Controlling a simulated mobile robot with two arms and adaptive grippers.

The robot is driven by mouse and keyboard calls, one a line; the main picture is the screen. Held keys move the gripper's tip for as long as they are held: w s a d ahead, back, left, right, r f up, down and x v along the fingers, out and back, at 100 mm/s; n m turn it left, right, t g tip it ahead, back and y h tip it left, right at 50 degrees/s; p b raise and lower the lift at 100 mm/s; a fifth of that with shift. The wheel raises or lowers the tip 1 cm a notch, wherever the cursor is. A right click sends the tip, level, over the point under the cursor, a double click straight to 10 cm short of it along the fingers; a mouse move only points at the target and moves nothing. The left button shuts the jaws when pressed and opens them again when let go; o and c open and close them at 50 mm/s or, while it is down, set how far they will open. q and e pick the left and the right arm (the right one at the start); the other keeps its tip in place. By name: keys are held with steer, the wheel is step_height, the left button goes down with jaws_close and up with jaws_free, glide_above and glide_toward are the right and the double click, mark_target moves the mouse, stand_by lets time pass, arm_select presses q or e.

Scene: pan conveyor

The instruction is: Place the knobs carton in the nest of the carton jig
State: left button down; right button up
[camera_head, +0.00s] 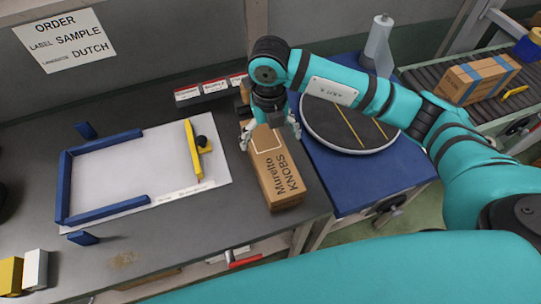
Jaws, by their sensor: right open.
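The knobs carton (280,184) is a long brown box printed "KNOBS". It lies on the grey bench near its right edge. My right gripper (270,133) is open over the far end of the carton, its fingers spread to either side; I cannot tell if they touch it. The carton jig (110,207) lies left of the carton: a white board with blue rails at the left, back and front. A yellow bar (194,150) with a black knob stands at its right side. The nest between the rails is empty. My left gripper is not in view.
A blue table (330,188) with a round turntable (352,122) stands right of the bench. A taped carton (478,78) sits on the roller conveyor at the far right. Labelled bins (212,90) stand at the bench's back. Yellow and white blocks (34,269) lie front left.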

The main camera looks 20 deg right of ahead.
mark_target(270, 152)
step_height(270, 152, down, 2)
steer(key=shift+f, duration=0.1)
steer(key=f+p, duration=0.2)
steer(key=f, duration=0.2)
steer(key=shift+s+f, duration=0.1)
steer(key=shift+s, duration=0.1)
steer(key=shift+f, duration=0.35)
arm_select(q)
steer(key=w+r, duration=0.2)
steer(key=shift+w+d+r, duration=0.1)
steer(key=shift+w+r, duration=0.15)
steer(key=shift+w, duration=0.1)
arm_select(e)
steer(key=shift+r, duration=0.1)
steer(key=c, duration=1.3)
